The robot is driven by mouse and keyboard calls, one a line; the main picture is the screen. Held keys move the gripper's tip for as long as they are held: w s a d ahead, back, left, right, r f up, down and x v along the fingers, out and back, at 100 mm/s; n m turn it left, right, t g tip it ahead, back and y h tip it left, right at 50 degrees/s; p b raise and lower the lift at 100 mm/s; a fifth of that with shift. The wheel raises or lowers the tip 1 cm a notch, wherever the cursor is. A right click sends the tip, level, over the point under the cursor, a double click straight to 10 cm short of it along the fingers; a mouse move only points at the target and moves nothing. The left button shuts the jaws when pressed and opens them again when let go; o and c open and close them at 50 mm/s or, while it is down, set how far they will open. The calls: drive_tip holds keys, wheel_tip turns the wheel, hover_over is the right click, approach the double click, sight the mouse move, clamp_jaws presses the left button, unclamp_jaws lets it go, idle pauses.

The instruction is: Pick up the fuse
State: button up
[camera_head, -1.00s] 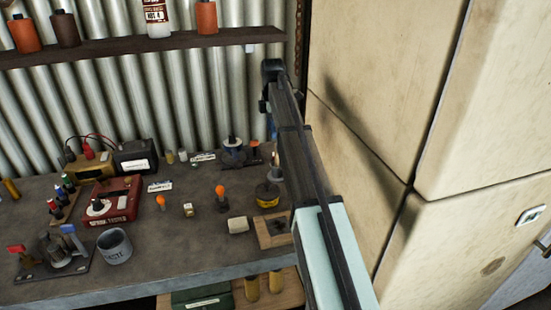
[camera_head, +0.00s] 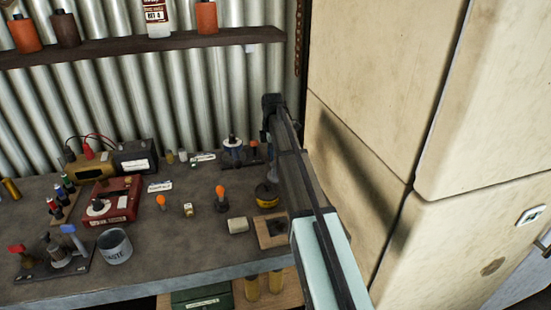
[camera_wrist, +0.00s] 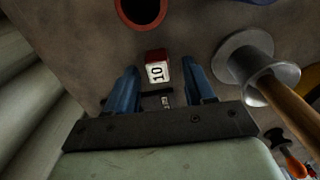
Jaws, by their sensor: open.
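A small red block with a white face marked "10" (camera_wrist: 157,68) looks like the fuse. It sits on the worktop just beyond my fingertips in the wrist view, roughly centred between them. My gripper (camera_wrist: 161,72) is open, with its two blue fingers apart and nothing held. In the head view my gripper (camera_head: 267,135) hangs over the back right of the bench, partly hidden by my own arm. I cannot make out the fuse there.
A grey flanged piece with a wooden handle (camera_wrist: 258,68) stands close right of the fingers. A red-rimmed round opening (camera_wrist: 141,8) lies beyond the block. The head view shows a yellow tin (camera_head: 266,201), a waste cup (camera_head: 115,248) and a tall cream cabinet (camera_head: 365,140) at right.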

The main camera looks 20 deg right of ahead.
drive_tip(key=shift+f, duration=0.1)
clamp_jaws()
idle(0.4)
